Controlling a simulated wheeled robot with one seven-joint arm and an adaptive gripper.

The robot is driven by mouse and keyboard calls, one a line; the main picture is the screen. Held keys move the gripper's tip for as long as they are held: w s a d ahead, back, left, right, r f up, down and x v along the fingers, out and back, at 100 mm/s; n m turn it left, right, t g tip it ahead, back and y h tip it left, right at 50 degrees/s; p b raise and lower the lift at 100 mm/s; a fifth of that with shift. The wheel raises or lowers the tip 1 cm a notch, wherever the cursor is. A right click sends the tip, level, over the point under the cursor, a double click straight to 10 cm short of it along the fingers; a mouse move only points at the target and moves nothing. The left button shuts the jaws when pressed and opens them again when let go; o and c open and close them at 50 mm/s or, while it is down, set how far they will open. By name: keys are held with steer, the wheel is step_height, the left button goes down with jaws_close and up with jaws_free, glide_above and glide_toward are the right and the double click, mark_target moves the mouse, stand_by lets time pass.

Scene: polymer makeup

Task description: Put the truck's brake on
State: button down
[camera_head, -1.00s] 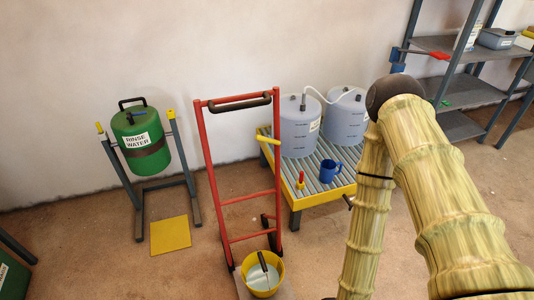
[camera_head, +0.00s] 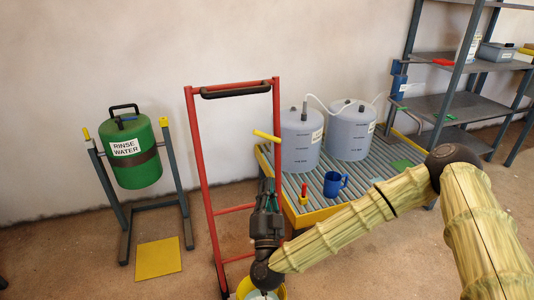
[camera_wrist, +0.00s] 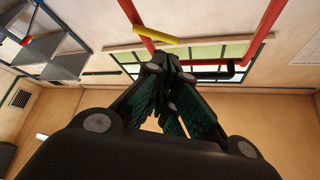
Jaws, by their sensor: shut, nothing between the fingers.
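The truck is a red hand truck (camera_head: 194,140) with a black grip (camera_head: 235,92) across its top. My gripper (camera_head: 267,182) points upward beside that upright, below the lever in the picture. Its fingers are shut and empty. In the wrist view, my gripper's fingertips (camera_wrist: 170,58) meet just under the yellow lever (camera_wrist: 155,34) in the picture, with the red frame (camera_wrist: 134,14) behind. I see a gap to the lever in the head view; any contact elsewhere is unclear.
A yellow bucket (camera_head: 280,292) stands low on the truck, partly behind my arm. A slatted bench (camera_head: 376,165) with two grey tanks (camera_head: 300,140) and a blue mug (camera_head: 334,184) is close on the right. A green rinse-water drum (camera_head: 134,152) stands left.

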mark_target(267, 137)
steer(key=shift+r, duration=0.15)
steer(key=shift+w, duration=0.15)
steer(key=x, duration=1.3)
steer(key=shift+w+r+b, duration=0.25)
steer(key=shift+r+b, duration=0.05)
steer(key=shift+b, duration=0.15)
steer(key=shift+w+d, duration=0.1)
steer(key=shift+d, duration=0.05)
steer(key=shift+r+m+h, duration=0.2)
steer(key=shift+m+h, duration=0.2)
